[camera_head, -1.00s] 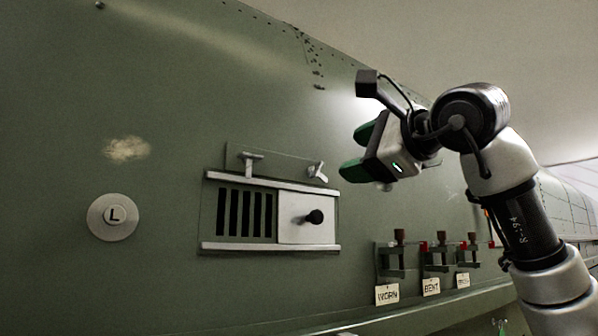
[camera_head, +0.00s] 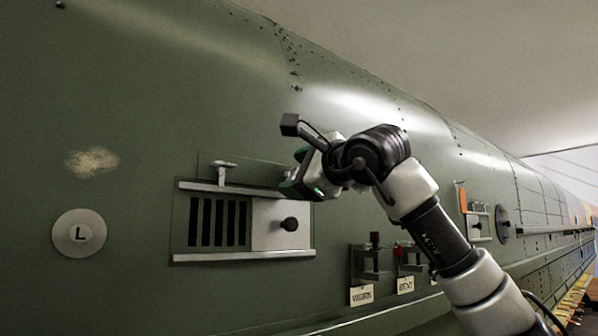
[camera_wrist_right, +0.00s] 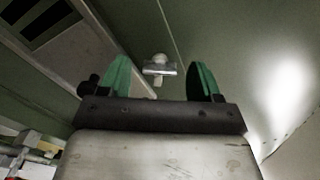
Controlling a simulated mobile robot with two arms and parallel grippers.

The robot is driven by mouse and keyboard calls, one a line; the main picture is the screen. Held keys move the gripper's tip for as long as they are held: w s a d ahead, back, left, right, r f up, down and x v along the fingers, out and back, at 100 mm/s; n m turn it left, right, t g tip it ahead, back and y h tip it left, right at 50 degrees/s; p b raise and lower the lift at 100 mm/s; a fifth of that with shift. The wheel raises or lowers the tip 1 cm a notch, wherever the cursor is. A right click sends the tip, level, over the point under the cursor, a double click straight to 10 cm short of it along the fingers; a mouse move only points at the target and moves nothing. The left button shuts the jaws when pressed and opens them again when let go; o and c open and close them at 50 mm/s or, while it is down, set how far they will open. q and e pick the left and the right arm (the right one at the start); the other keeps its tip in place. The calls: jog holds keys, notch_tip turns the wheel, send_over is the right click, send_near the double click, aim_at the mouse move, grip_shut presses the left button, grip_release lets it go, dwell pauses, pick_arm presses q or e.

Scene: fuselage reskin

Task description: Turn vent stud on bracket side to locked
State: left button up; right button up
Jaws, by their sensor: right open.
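The vent (camera_head: 252,252) is a slatted opening with a sliding plate and black knob (camera_head: 290,224) between two pale rails. Its left stud (camera_head: 223,168), a pale T-shaped wing, stands above the upper rail. The bracket-side stud is hidden behind my right gripper (camera_head: 295,172) in the head view. In the right wrist view, a pale winged stud (camera_wrist_right: 158,69), apparently that one, shows ahead between the open green fingers, its wing lying roughly across the gap. The fingers seem apart from it. My left gripper is not in view.
Brackets with tags, WORN (camera_head: 361,295) and BENT (camera_head: 405,285), hang at lower right of the vent, below my right arm. A round disc marked L (camera_head: 79,233) is at left.

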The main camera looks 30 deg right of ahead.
jog(key=c, duration=0.9)
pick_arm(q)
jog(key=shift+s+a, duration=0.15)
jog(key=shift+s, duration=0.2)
pick_arm(e)
jog(key=shift+w, duration=0.1)
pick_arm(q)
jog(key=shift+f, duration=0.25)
pick_arm(e)
jog(key=shift+a+m, duration=0.1)
jog(key=shift+m, duration=0.2)
jog(key=shift+f+m+b, duration=0.1)
jog(key=shift+m+b, duration=0.4)
jog(key=m+b, duration=0.1)
jog(key=m, duration=0.2)
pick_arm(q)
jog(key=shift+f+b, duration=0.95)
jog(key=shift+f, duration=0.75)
pick_arm(e)
jog(key=shift+m, duration=4)
